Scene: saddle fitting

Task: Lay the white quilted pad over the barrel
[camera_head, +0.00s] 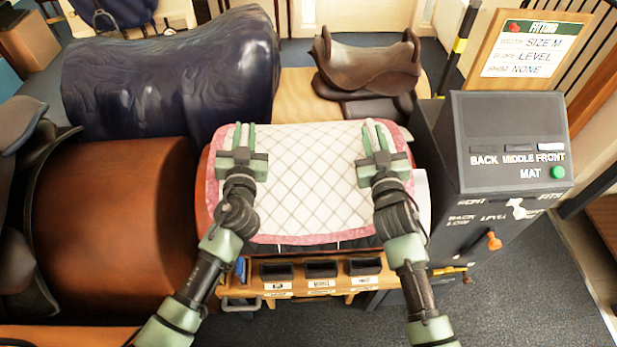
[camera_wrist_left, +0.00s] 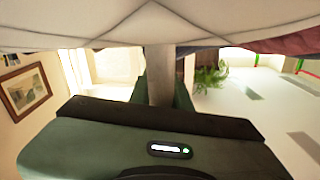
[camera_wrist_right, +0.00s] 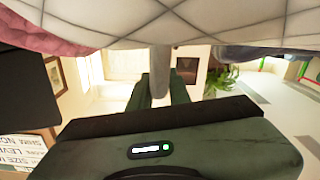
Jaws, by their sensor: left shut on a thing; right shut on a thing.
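The white quilted pad (camera_head: 308,180) with a pink edge is spread out between my two grippers in the head view. My left gripper (camera_head: 243,138) is shut on its left part, and my right gripper (camera_head: 376,138) is shut on its right part. Both wrist views show the pad's pale underside across the top, in the left wrist view (camera_wrist_left: 120,22) and the right wrist view (camera_wrist_right: 180,22). A brown leather barrel (camera_head: 115,215) lies just left of the pad. A dark navy, glossy rounded form (camera_head: 170,80) lies behind it. What lies beneath the pad is mostly hidden.
A dark control box (camera_head: 515,125) with BACK, MIDDLE and FRONT labels and a lever (camera_head: 494,240) stands close on the right. A brown saddle (camera_head: 370,65) sits behind the pad. A wooden rack with small black bins (camera_head: 321,268) is in front. A sign board (camera_head: 525,50) stands back right.

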